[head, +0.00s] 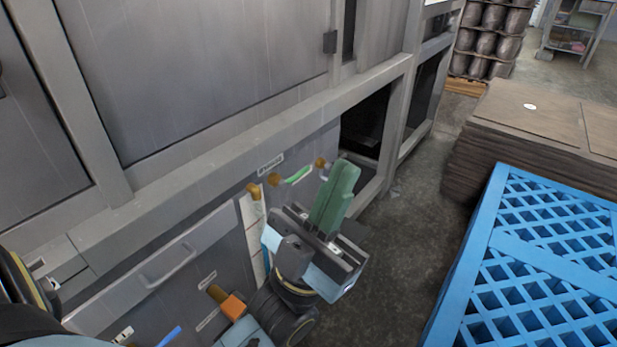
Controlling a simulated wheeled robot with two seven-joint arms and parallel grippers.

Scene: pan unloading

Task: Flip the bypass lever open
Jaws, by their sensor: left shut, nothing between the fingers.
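A small green lever (299,174) sits on the grey lower panel, between brass fittings (274,179) and (321,162). A small label (270,164) is above it, too small to read, so I cannot tell for certain that this is the bypass lever. My left gripper (344,175) is in front of the panel, just right of the green lever in the picture. Its green fingers are closed together and hold nothing. I cannot tell whether they touch the lever or the right fitting. My right gripper is out of view.
An orange knob (233,307) and a blue handle (170,336) are lower on the panel. A drawer handle (168,266) juts out at left. A blue lattice pallet (485,240) and stacked brown sheets (490,150) stand right. Bare floor (410,235) lies between.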

